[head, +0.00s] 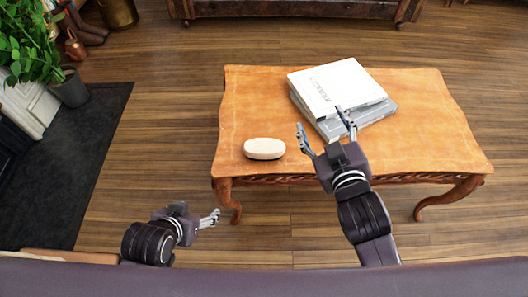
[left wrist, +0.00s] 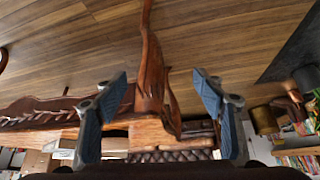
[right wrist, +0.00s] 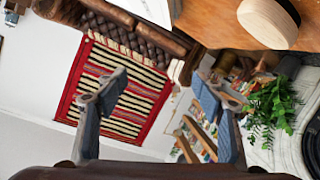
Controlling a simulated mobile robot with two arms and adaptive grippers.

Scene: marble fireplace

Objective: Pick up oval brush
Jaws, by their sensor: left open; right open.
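The oval brush (head: 264,148) is a cream, rounded oblong lying on the front left of the wooden table. In the right wrist view its pale top (right wrist: 268,22) shows at the upper right, with a dark underside. My right gripper (head: 324,126) is open and empty, over the table to the right of the brush and apart from it. My left gripper (head: 213,218) is open and empty, off the table's front left corner and below the brush in the picture. The left wrist view shows its spread fingers (left wrist: 160,85) with a table leg beyond them.
The wooden table (head: 430,120) has a carved edge and curved legs. A potted plant (head: 70,88) and dark mat (head: 75,170) are at left.

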